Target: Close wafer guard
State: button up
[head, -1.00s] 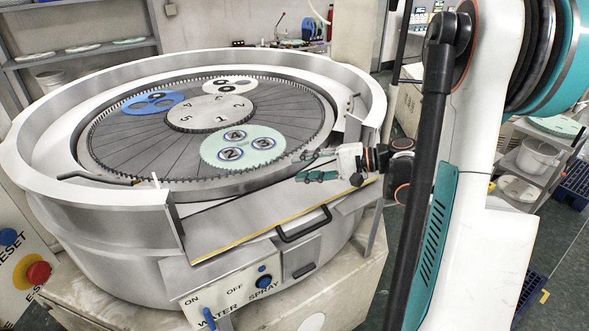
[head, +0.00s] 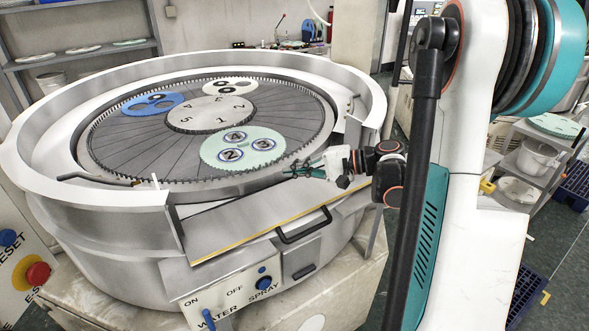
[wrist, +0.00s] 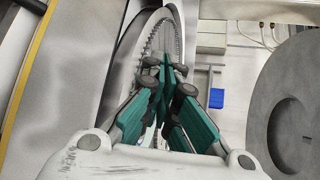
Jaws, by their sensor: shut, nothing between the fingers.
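The wafer guard looks to be the hinged metal flap (head: 235,225) at the front gap in the machine's rim. It is folded down and outward, with a yellow strip on its outer edge and a black handle (head: 303,226) below that edge. In the wrist view, the flap's metal face and yellow edge (wrist: 30,60) run along the left. My gripper (head: 292,172) is shut and empty, with green fingers. It is above the inner side of the flap, near the toothed ring, apart from the handle. The wrist view shows the closed fingers (wrist: 163,68) pointing toward the toothed ring.
The round machine has a tall metal rim (head: 90,215) around a plate with a mint carrier (head: 243,150), a blue carrier and a white carrier. A control panel (head: 245,292) sits below the flap. A red emergency button (head: 38,272) is at left. A shelf rack (head: 535,165) stands at right.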

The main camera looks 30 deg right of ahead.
jog(key=o, duration=0.6)
jog(key=shift+c, duration=0.2)
jog(key=v, duration=1.2)
